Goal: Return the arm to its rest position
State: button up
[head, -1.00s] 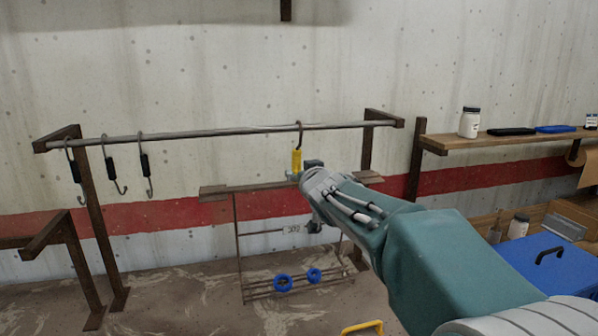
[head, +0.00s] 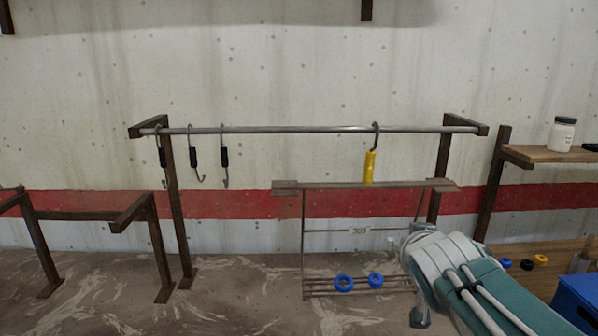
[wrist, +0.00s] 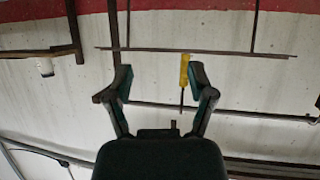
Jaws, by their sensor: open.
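My arm comes in at the lower right of the head view, with its wrist (head: 440,258) low, below and to the right of the yellow-handled hook (head: 370,167). That hook hangs from the right part of the metal rail (head: 300,129). My gripper (wrist: 165,82) shows in the wrist view with its two fingers spread and nothing between them. The yellow handle also shows there (wrist: 184,70), behind and beside the right finger and apart from it. In the head view the fingers are mostly hidden behind the wrist.
Several black-handled hooks (head: 195,156) hang at the rail's left end. A wire rack (head: 303,240) with blue rings (head: 344,283) stands below the rail. A shelf (head: 540,154) with a white jar (head: 562,134) and a blue box (head: 577,300) are at the right.

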jog(key=s+a+f+g+y, duration=0.1)
jog(key=s+a+f+g, duration=0.1)
jog(key=s+f, duration=0.4)
jog(key=s+a+f+n+g+y, duration=0.1)
jog(key=s+a+f+g, duration=0.2)
jog(key=s, duration=1)
notch_tip(320, 180, down, 4)
jog(key=shift+f+n+g, duration=0.1)
jog(key=shift+n+g, duration=0.2)
jog(key=shift+g, duration=0.8)
jog(key=shift+w, duration=0.1)
